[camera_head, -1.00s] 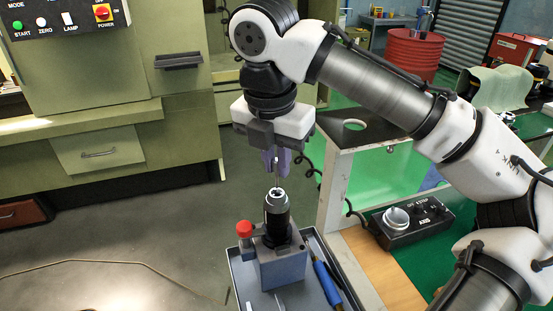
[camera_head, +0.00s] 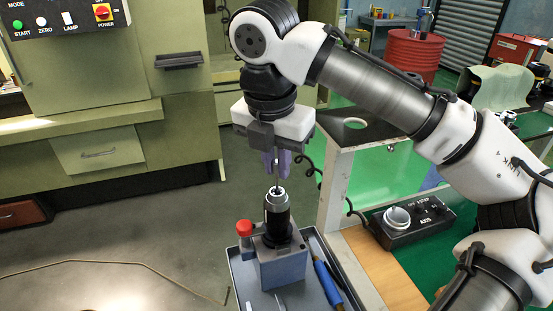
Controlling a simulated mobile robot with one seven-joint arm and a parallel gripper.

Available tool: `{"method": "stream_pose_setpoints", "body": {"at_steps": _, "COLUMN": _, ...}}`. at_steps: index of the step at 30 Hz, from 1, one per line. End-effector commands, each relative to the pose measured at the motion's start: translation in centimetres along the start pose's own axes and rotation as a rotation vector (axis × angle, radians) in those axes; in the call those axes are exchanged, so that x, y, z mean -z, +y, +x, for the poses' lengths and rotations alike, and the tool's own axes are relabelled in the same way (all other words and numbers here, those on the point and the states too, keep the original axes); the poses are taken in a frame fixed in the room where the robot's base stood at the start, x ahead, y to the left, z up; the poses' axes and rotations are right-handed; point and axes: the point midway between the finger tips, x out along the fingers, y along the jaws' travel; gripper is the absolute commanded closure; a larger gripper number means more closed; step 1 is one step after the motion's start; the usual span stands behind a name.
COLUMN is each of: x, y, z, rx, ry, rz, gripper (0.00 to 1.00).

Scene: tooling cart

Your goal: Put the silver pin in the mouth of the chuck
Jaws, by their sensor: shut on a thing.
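The chuck (camera_head: 277,212) is a dark cylinder with a silver collar, standing upright on a grey block (camera_head: 283,268) with its mouth facing up. My gripper (camera_head: 277,170) points straight down just above it, with its purple fingers shut on the thin silver pin (camera_head: 277,181). The pin hangs upright, its lower end at the chuck's mouth. I cannot tell whether the tip is inside the mouth or just over it. The fingers hide the pin's upper part.
A grey tray (camera_head: 236,278) bears the block, a red-capped bottle (camera_head: 244,231) and a blue-handled tool (camera_head: 327,284). A control box (camera_head: 412,222) with a knob sits on the bench to the right. A green cabinet (camera_head: 110,150) stands at the left.

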Motion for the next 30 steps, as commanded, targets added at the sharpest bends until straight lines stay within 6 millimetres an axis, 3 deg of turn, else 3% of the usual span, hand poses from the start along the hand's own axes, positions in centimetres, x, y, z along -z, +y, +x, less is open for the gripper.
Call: {"method": "stream_pose_setpoints", "body": {"at_steps": 30, "x": 0.2, "y": 0.0, "z": 1.6, "rx": 0.0, "ry": 0.001, "rz": -0.001, "gripper": 1.0}}
